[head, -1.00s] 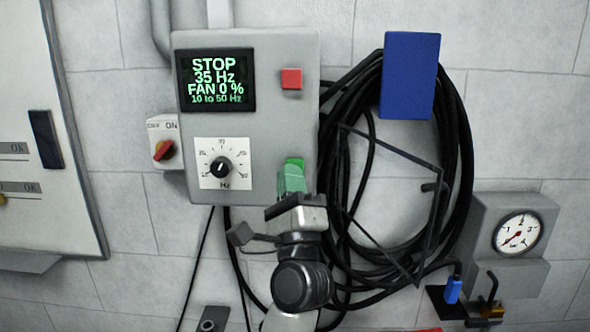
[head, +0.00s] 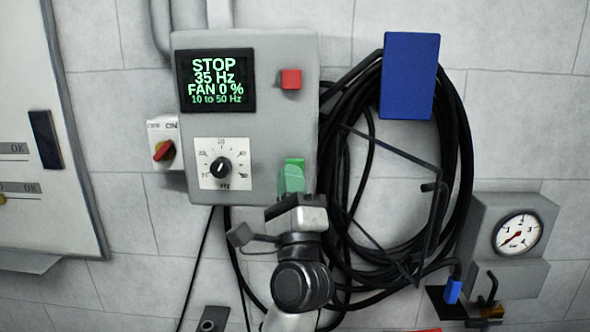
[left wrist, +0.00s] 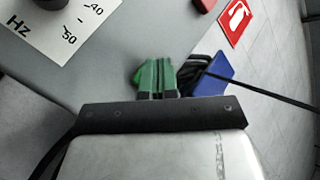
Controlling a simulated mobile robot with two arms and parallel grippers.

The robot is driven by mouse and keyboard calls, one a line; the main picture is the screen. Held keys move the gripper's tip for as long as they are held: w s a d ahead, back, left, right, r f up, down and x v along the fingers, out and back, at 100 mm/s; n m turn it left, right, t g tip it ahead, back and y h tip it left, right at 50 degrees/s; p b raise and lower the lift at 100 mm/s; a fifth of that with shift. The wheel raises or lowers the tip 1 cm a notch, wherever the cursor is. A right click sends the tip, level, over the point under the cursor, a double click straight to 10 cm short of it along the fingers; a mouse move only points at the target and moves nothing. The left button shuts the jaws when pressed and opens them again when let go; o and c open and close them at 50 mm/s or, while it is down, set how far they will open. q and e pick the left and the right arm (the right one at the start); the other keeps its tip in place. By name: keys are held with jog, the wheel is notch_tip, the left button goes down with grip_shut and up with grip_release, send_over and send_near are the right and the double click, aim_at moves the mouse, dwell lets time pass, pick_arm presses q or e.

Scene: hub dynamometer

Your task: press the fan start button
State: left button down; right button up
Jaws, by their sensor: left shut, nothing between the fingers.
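The grey control box (head: 272,125) hangs on the wall. Its display (head: 215,80) reads STOP, 35 Hz, FAN 0 %. My left gripper (head: 293,167) is shut and empty, with its green fingers at the lower right of the box front. In the left wrist view the fingers (left wrist: 158,66) point at the panel, side by side. A darker green edge, apparently the start button (left wrist: 137,76), shows just left of them; the fingers hide most of it. I cannot tell whether they touch it. My right gripper is not in view.
A red button (head: 291,79) sits higher on the box. A dial (head: 221,167) and a red-handled switch (head: 163,150) are to the left. Coiled black hose (head: 462,170), a blue box (head: 410,75) and a gauge (head: 517,233) are on the right.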

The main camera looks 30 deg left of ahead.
pick_arm(q)
jog(key=shift+w, duration=0.1)
dwell(0.6)
jog(key=shift+w+a, duration=0.25)
jog(key=shift+w, duration=0.05)
jog(key=shift+w+a+b, duration=0.1)
jog(key=shift+w+b, duration=0.1)
jog(key=shift+b, duration=0.15)
dwell(0.4)
jog(key=shift+s+d, duration=0.35)
jog(key=shift+s, duration=0.25)
jog(key=shift+s+d, duration=0.5)
jog(key=shift+s, duration=0.35)
jog(key=shift+s+d, duration=0.55)
jog(key=shift+s, duration=0.3)
jog(key=shift+s+d, duration=0.5)
jog(key=shift+s, duration=0.35)
